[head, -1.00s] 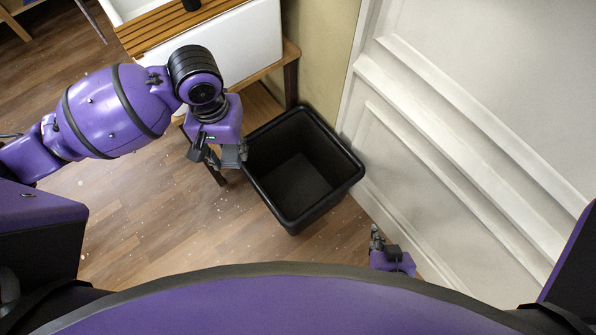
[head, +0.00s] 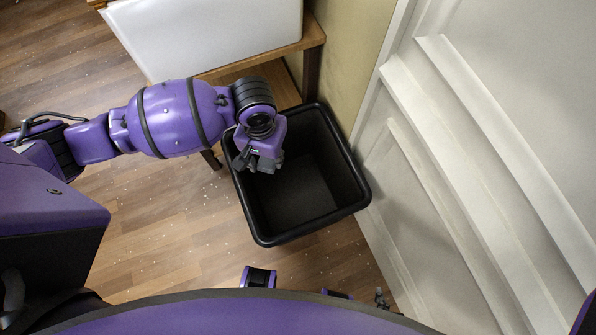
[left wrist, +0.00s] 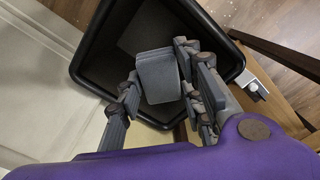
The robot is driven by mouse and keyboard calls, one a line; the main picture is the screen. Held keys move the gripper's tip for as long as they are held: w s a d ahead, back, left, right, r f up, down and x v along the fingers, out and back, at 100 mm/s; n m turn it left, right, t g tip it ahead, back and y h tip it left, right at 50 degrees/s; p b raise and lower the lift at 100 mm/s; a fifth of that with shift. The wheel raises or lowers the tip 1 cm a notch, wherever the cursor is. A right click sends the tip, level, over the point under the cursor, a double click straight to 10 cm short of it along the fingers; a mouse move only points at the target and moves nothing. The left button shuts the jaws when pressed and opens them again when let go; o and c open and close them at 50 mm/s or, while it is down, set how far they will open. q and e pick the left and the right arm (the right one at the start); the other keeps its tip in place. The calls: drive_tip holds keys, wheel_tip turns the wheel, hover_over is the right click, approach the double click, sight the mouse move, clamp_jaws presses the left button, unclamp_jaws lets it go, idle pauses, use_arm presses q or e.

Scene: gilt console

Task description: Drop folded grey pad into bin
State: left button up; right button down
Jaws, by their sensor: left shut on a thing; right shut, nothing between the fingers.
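The black bin (head: 318,221) stands open on the floor, and its interior also shows in the left wrist view (left wrist: 103,55). My left gripper (head: 256,167) is over the bin's left part, inside the rim outline as seen from above. In the left wrist view the left gripper (left wrist: 160,82) is shut on the folded grey pad (left wrist: 158,78), with the bin's dark interior behind it. The pad cannot be made out in the head view. My right gripper (head: 380,298) shows only partly at the bottom edge, shut and empty, apart from the bin.
A wooden-framed console (head: 312,45) with a white top object (head: 205,35) stands behind the bin. A white panelled wall or door (head: 440,150) is close on the bin's right. Wooden floor (head: 165,220) is clear on the left.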

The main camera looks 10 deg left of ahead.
use_arm(q)
drive_tip(key=w+d+f+b, duration=0.1)
drive_tip(key=w+f+b, duration=0.2)
drive_tip(key=f+b, duration=0.3)
drive_tip(key=w+d+f+m+b, duration=0.1)
drive_tip(key=w+f+b, duration=0.3)
drive_tip(key=f+b, duration=0.3)
drive_tip(key=w+d+f+b, duration=0.1)
drive_tip(key=w+f+b, duration=0.3)
drive_tip(key=f, duration=0.6)
drive_tip(key=shift+d+b, duration=0.15)
drive_tip(key=shift+b, duration=1.05)
drive_tip(key=o, duration=0.9)
